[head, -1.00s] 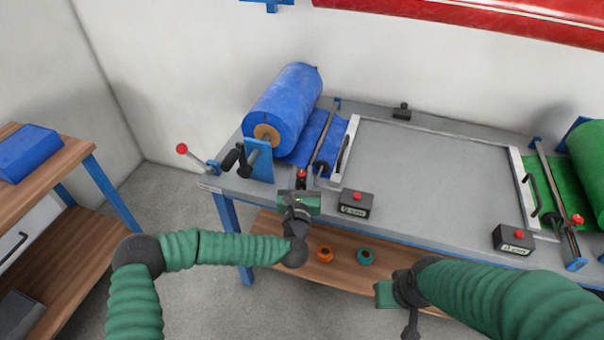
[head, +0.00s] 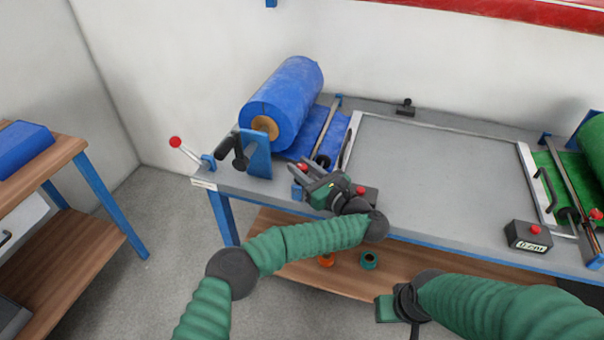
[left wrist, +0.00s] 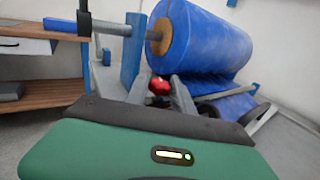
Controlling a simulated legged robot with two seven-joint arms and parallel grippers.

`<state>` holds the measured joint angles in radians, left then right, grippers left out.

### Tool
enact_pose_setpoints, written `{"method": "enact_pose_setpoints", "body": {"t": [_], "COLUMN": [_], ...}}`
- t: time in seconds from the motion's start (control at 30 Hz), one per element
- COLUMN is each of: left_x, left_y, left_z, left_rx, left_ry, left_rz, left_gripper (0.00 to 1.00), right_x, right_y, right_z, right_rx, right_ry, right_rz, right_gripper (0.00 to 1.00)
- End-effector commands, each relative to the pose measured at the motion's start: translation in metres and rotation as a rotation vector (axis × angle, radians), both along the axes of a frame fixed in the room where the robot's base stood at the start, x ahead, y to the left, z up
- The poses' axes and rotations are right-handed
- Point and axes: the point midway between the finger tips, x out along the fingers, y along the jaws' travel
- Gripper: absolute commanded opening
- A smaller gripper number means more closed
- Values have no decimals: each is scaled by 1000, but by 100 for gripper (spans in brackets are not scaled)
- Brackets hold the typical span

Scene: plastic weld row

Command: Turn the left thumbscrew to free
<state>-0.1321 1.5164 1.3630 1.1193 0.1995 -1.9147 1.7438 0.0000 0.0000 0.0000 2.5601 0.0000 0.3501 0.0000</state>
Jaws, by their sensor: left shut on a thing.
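My left gripper (head: 303,174) is at the front left of the bench, its fingers around a red knob (head: 303,167) at the near end of the left clamp bar. The left wrist view shows the red knob (left wrist: 160,85) between the two fingers. A dark round knob (head: 322,161) sits on that bar, just beyond the gripper. Dark handles (head: 240,161) stick out by the blue roll stand (head: 257,155). I cannot tell which part is the left thumbscrew. My right gripper (head: 388,308) is low in front of the bench, its fingers not clear.
A blue film roll (head: 285,100) lies behind the stand. A red-tipped lever (head: 177,144) juts from the bench's left end. A small box with a red button (head: 366,193) is partly behind my left gripper. The grey bench plate (head: 440,180) is clear.

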Motion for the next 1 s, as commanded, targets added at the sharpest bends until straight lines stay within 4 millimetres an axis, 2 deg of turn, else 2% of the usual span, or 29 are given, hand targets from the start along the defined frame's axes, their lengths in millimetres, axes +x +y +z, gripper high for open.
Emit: {"method": "enact_pose_setpoints", "body": {"t": [0.13,0.6,0.63,0.7,0.77,1.0], "left_x": [0,0,0,0,0,0], "left_y": [-1,-1,-1,0,0,0], "left_z": [-1,0,1,1,1,0], "left_rx": [-1,0,0,0,0,0], "left_ry": [1,0,0,0,0,0], "left_rz": [29,39,39,39,39,39], "left_gripper": [0,0,32,42,49,50], "right_x": [0,0,0,0,0,0], "right_y": [0,0,0,0,0,0], "right_z": [-6,-6,-6,-6,-6,-6], "right_rx": [0,0,0,0,0,0], "right_ry": [0,0,0,0,0,0], "right_rz": [0,0,0,0,0,0], "right_gripper": [36,36,36,36,36,36]}}
